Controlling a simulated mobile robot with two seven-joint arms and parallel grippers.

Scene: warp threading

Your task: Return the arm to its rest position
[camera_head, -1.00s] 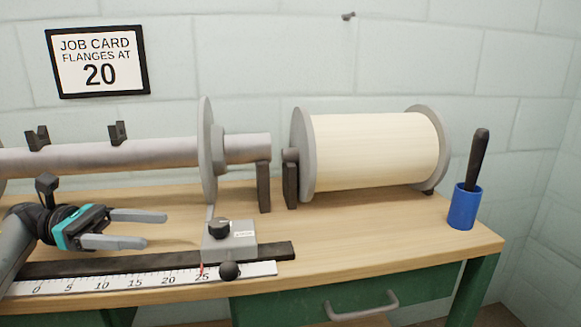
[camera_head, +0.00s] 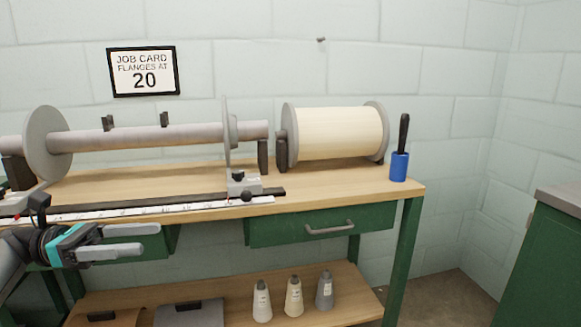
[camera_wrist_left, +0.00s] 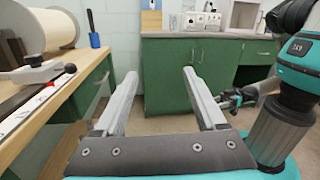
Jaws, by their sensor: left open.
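My left gripper (camera_head: 140,240) is open and empty in the head view, in front of the bench's front edge. Its two grey fingers are apart and point right. In the left wrist view its fingers (camera_wrist_left: 160,95) frame the floor and a green cabinet, with nothing between them. At the right of that view part of my other arm shows, with a dark gripper (camera_wrist_left: 236,98) whose jaws are too small to read.
The wooden bench (camera_head: 330,185) carries a beam with flanges (camera_head: 45,145), a ruler (camera_head: 150,211), a cream spool (camera_head: 340,133) and a blue cup (camera_head: 398,167). Cones (camera_head: 293,297) stand on the lower shelf. A green cabinet (camera_head: 550,260) stands right. Floor between is clear.

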